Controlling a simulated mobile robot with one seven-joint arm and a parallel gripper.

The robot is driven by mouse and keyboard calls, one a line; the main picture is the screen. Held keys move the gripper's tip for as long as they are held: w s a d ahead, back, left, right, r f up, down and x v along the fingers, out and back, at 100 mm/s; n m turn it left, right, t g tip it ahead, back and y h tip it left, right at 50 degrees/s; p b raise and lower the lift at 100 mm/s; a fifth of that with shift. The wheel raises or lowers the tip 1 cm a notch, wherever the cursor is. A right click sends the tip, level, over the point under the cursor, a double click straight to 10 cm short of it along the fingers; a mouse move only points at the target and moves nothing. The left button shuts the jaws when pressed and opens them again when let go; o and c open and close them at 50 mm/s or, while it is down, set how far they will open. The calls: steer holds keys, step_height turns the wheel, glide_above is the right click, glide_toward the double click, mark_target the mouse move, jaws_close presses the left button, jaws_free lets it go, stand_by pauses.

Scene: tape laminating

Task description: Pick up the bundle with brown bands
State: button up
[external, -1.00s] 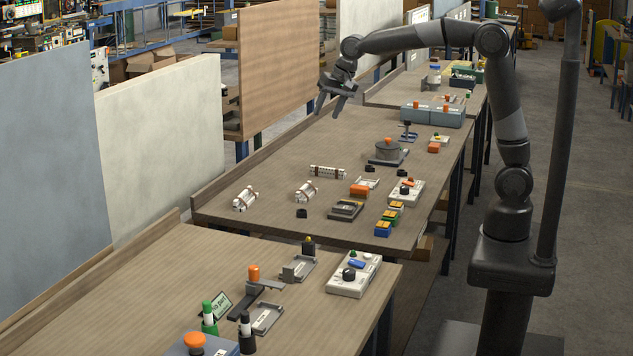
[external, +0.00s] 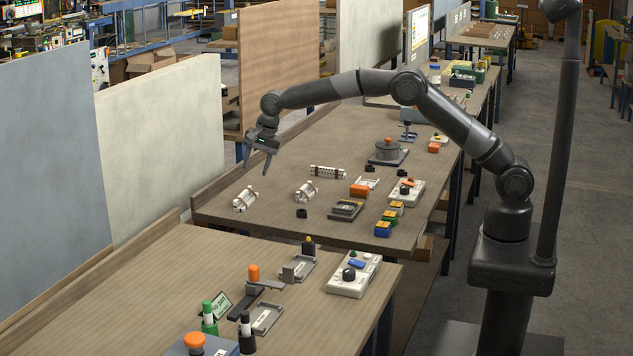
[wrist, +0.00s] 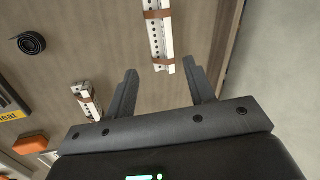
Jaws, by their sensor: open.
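Three white, perforated bundles with bands lie on the table: one at the left (external: 245,199), one in the middle (external: 306,191) and one farther back (external: 328,172). In the wrist view, a bundle with brown bands (wrist: 157,32) lies at the top centre, beyond my fingertips. A second bundle with a brown band (wrist: 88,101) lies left of my fingers. My gripper (external: 256,168) is open and empty, above the table behind the left bundle. In the wrist view, its two fingers (wrist: 162,76) are spread apart and touch no bundle.
A black roll (external: 302,213) lies in front of the middle bundle. A low ledge and pale panel (external: 165,140) border the left side. The table around the left bundle is clear.

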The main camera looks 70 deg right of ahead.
mark_target(246, 200)
steer(key=x, duration=1)
steer(key=shift+a+f, duration=0.1)
steer(key=shift+f, duration=0.05)
steer(key=shift+c, duration=0.3)
steer(key=c, duration=0.9)
